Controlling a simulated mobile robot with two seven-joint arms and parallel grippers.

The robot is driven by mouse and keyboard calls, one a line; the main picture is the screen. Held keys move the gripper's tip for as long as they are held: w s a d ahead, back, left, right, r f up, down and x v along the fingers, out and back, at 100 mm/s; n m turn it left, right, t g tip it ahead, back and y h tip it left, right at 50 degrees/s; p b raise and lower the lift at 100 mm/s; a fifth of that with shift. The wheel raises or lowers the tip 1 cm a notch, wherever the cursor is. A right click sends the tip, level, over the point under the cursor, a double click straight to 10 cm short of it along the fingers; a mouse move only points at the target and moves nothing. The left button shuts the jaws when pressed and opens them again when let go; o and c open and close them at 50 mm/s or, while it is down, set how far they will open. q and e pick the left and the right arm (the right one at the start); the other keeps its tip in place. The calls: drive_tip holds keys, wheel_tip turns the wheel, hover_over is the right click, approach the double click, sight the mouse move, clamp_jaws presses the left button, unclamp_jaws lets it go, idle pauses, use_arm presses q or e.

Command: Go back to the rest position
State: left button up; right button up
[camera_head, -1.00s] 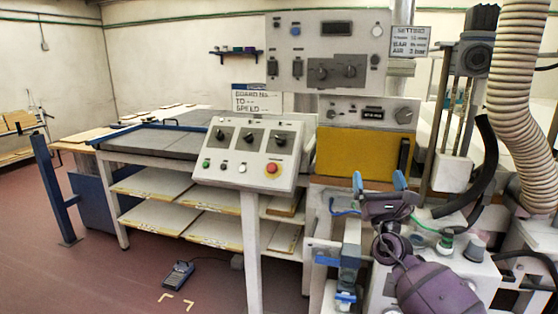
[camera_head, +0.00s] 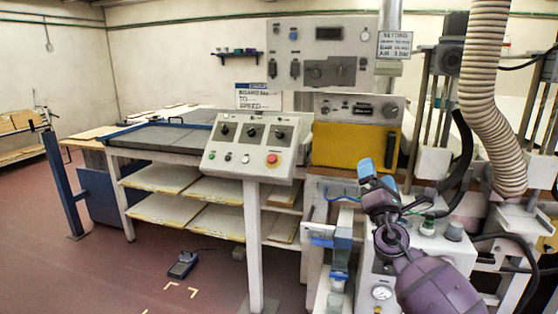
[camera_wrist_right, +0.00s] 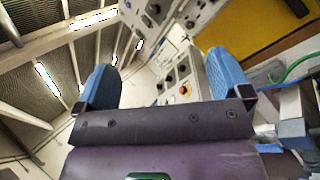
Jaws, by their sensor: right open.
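My right gripper (camera_head: 377,177) is in front of the machine at the right of the head view, with its purple wrist below it. Its two blue fingers stand apart and point up, with nothing between them. In the right wrist view the same gripper (camera_wrist_right: 164,85) shows a wide empty gap between the blue fingers. My left gripper is not in view.
The control console (camera_head: 247,145) with a red button stands left of the gripper. The yellow panel (camera_head: 350,146) is behind it. A corrugated hose (camera_head: 484,90) hangs at the right.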

drive_tip(key=s+f+m+g+y, duration=0.1)
drive_tip(key=s+f+m+g, duration=0.3)
drive_tip(key=s+f+m, duration=0.45)
drive_tip(key=s+f+m+g+y, duration=0.1)
drive_tip(key=s+f+m+g, duration=0.2)
drive_tip(key=s+f+m, duration=0.55)
drive_tip(key=s+d+f+m+g+p, duration=0.1)
drive_tip(key=s+d+f+m+g, duration=0.1)
drive_tip(key=s+f, duration=0.9)
drive_tip(key=s+d+f+m+g+h, duration=0.1)
drive_tip(key=s+f+m+g, duration=0.3)
drive_tip(key=s+f, duration=0.7)
drive_tip(key=s+d+m, duration=0.1)
drive_tip(key=s+m, duration=0.1)
drive_tip(key=s, duration=0.4)
drive_tip(key=shift+g+p, duration=0.3)
drive_tip(key=shift+p, duration=0.1)
